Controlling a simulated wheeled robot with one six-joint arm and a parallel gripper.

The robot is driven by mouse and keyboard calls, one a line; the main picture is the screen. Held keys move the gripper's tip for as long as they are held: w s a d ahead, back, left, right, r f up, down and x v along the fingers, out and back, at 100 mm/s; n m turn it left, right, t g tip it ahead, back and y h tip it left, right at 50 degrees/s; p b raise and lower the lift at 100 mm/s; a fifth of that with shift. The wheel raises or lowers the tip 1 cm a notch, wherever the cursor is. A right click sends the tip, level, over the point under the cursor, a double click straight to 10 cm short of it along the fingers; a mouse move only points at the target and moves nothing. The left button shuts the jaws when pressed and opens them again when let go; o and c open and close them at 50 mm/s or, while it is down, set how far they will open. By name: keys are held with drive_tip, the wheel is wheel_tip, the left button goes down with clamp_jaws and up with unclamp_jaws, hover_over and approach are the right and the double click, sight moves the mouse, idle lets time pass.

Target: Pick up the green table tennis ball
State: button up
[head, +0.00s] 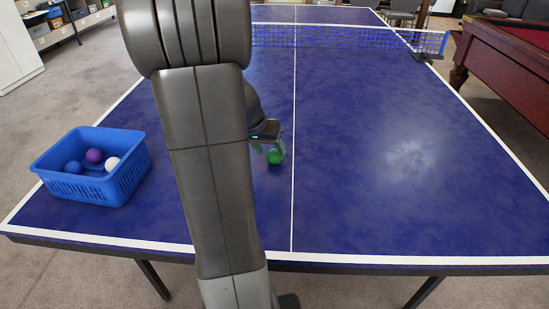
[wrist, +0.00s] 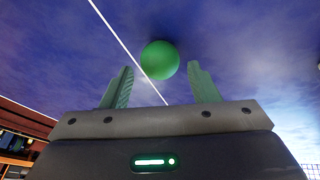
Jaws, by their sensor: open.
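The green table tennis ball (head: 275,157) is on the blue table, just left of the white centre line. It also shows in the wrist view (wrist: 160,60), beyond the fingertips and between their lines. My gripper (head: 266,149) is right by the ball in the head view, with its jaws apart. In the wrist view the two green fingers of my gripper (wrist: 160,82) stand open with nothing between them. My arm hides part of the table to the left of the ball and part of my gripper in the head view.
A blue basket (head: 102,190) with a purple, a blue and a white ball stands at the table's left. The net (head: 340,38) crosses the table farther back. The blue table (head: 370,190) is clear to the right. A red-topped table (head: 510,50) stands at the far right.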

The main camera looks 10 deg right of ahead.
sight(272, 152)
drive_tip(key=x, duration=0.3)
drive_tip(key=shift+w+d+f, duration=0.1)
drive_tip(key=shift+d+f, duration=0.05)
drive_tip(key=shift+f, duration=0.2)
drive_tip(key=c, duration=0.7)
drive_tip(key=shift+r, duration=0.1)
